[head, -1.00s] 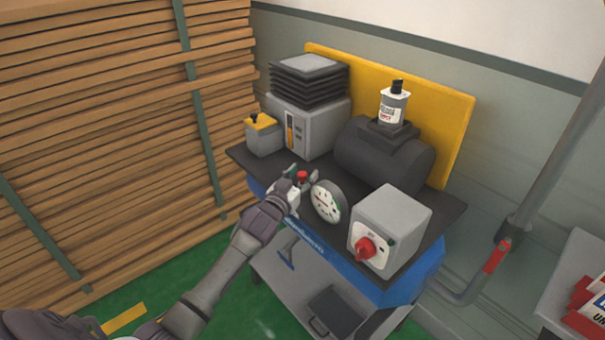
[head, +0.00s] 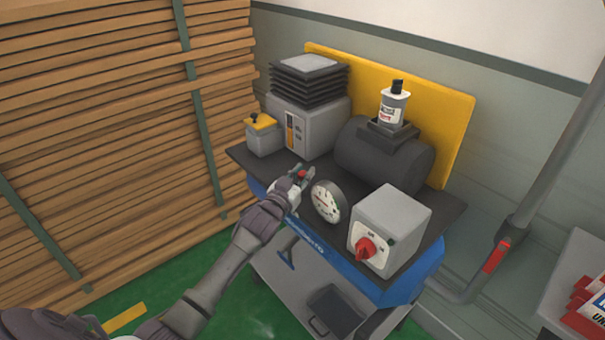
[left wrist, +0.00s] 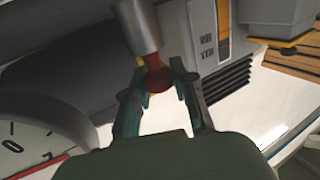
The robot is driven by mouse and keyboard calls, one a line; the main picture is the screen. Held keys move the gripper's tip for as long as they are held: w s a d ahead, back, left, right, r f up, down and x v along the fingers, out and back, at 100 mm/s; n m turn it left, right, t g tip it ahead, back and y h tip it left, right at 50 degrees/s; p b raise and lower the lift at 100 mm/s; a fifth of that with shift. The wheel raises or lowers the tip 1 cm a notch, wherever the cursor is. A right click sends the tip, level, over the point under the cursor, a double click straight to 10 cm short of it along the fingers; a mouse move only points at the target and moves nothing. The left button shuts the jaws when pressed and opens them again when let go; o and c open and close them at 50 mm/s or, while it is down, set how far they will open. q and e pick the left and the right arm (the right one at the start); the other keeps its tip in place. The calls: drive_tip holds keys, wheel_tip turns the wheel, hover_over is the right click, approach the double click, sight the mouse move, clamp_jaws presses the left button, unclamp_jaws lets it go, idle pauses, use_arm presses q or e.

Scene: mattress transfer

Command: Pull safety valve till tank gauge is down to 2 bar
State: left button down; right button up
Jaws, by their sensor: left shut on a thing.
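The safety valve has a metal body (left wrist: 140,28) with a red knob (left wrist: 157,78), which also shows in the head view (head: 302,174). My left gripper (left wrist: 159,82) is shut on the red knob at its fingertips. In the head view, my left gripper (head: 298,180) is at the bench's front edge, just left of the tank gauge. The round white gauge (head: 326,202) stands upright on the bench. Part of its dial with a red needle shows in the left wrist view (left wrist: 32,148); I cannot read its pressure. My right gripper is not in view.
A grey box with a red rotary switch (head: 367,247) stands right of the gauge. Behind are a dark tank (head: 372,160), a grey unit with a black bellows-like stack (head: 310,100) and a yellow-topped box (head: 262,135). Stacked planks (head: 100,130) stand at the left.

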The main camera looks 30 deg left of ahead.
use_arm(q)
drive_tip(key=shift+r+p, duration=0.7)
drive_tip(key=shift+r, duration=0.15)
drive_tip(key=shift+f, duration=0.1)
drive_tip(key=c, duration=0.9)
unclamp_jaws()
drive_tip(key=shift+s, duration=0.1)
drive_tip(key=s, duration=1.2)
drive_tip(key=shift+w, duration=0.1)
